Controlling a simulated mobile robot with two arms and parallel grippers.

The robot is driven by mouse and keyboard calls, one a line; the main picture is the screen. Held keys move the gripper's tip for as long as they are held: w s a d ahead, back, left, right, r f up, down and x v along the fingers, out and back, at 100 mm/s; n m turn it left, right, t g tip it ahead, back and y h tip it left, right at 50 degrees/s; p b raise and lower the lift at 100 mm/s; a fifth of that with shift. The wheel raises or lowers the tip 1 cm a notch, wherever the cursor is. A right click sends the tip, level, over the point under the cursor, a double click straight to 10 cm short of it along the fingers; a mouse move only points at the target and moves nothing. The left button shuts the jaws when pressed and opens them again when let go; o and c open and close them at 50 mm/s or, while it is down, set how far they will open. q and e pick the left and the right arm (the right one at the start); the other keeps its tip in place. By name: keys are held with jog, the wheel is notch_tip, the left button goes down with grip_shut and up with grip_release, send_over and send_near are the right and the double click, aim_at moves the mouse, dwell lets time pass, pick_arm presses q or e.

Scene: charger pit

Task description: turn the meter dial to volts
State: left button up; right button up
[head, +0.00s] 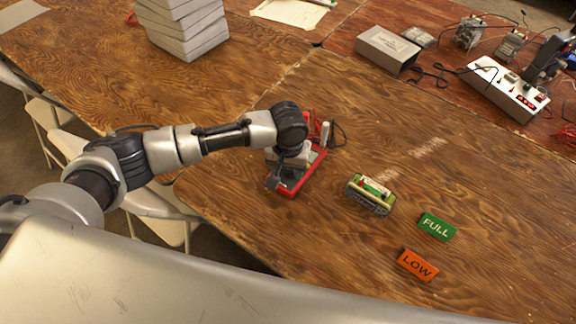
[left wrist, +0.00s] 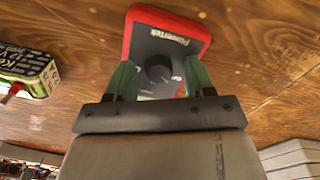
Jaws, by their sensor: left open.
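The meter (head: 317,163) is a red-framed device lying on the wooden table, partly hidden under my left gripper (head: 284,174). In the left wrist view the meter (left wrist: 140,35) shows a grey face with a round black dial (left wrist: 158,68). The open green-tipped fingers of my left gripper (left wrist: 158,80) stand on either side of the dial, with visible gaps. I cannot tell whether they are down at dial height. The dial's markings are mostly hidden, so its setting is unclear. My right gripper is not in view.
A green-and-yellow battery pack (head: 368,194) lies right of the meter. A green FULL tag (head: 437,226) and an orange LOW tag (head: 417,265) lie farther right. Red and black leads (head: 338,135) are behind the meter. A grey box (head: 388,48) and power strip (head: 505,90) stand farther back.

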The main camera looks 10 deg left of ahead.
pick_arm(q)
jog(key=shift+c, duration=0.4)
jog(key=c, duration=0.8)
jog(key=shift+r+m+p, duration=0.2)
jog(key=shift+m+p, duration=0.4)
jog(key=shift+p, duration=0.4)
jog(key=shift+c, duration=0.2)
jog(key=m+p, duration=0.3)
jog(key=shift+r, duration=0.1)
jog(key=m+p, duration=0.2)
jog(key=m, duration=0.1)
jog(key=shift+m+p, duration=0.3)
jog(key=shift+m, duration=0.1)
jog(key=shift+f+m+p, duration=0.25)
jog(key=shift+m+p, duration=0.45)
jog(key=shift+m, duration=1.1)
jog(key=o, duration=0.9)
